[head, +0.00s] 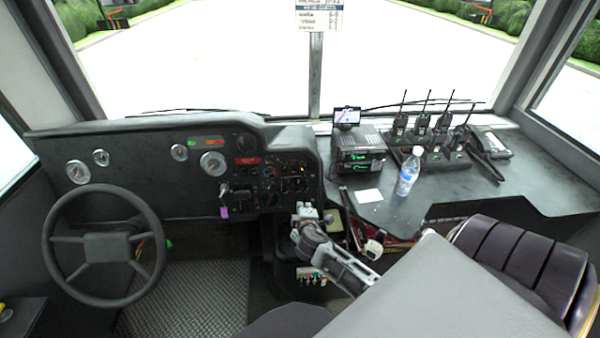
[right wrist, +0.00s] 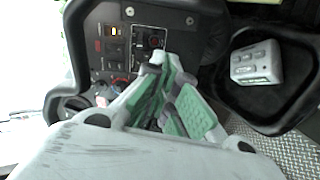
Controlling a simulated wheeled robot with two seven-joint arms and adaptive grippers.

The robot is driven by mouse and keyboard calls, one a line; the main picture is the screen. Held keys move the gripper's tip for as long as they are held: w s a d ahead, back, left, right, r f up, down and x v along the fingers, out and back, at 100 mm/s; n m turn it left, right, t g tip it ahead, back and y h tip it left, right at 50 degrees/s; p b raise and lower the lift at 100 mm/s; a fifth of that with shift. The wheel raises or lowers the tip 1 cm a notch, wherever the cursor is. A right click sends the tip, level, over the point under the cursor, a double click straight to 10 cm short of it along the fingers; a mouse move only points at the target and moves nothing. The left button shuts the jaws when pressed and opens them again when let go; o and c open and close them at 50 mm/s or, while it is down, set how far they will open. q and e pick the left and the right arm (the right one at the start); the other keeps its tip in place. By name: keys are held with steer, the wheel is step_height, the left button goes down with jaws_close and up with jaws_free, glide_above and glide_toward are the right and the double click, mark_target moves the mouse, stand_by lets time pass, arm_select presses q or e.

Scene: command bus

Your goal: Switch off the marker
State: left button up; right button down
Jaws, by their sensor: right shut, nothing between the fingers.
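The dashboard switch panel (head: 268,172) is right of the steering wheel, with dark switches, knobs and a few lit lamps. I cannot read which switch is the marker. My right gripper (head: 306,211) is just below and right of the panel in the head view. It is shut and empty. In the right wrist view its green-padded fingers (right wrist: 158,62) point at the boxed controls and partly hide them; contact cannot be told. My left gripper is not in view.
The steering wheel (head: 105,238) is at the left. A water bottle (head: 408,174), a radio unit (head: 358,148) and several walkie-talkies stand on the right counter. A grey box with buttons (right wrist: 256,62) sits right of the gripper in the wrist view. A seat (head: 520,262) is at the right.

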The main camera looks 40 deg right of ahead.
mark_target(299, 165)
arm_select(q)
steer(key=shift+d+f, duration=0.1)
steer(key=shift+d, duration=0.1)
arm_select(e)
step_height(299, 165, up, 7)
steer(key=w+d+n+t+h, duration=0.1)
steer(key=w+t, duration=0.1)
steer(key=shift+w+n, duration=0.15)
steer(key=shift+n, duration=0.25)
steer(key=shift+w+d+f, duration=0.1)
steer(key=shift+d, duration=0.1)
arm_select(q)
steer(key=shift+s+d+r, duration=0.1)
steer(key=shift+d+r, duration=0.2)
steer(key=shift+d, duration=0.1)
arm_select(e)
steer(key=shift+x, duration=6.85)
steer(key=shift+w+d, duration=0.15)
steer(key=shift+w, duration=0.1)
arm_select(q)
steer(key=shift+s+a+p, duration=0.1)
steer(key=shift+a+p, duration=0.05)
steer(key=shift+p, duration=0.15)
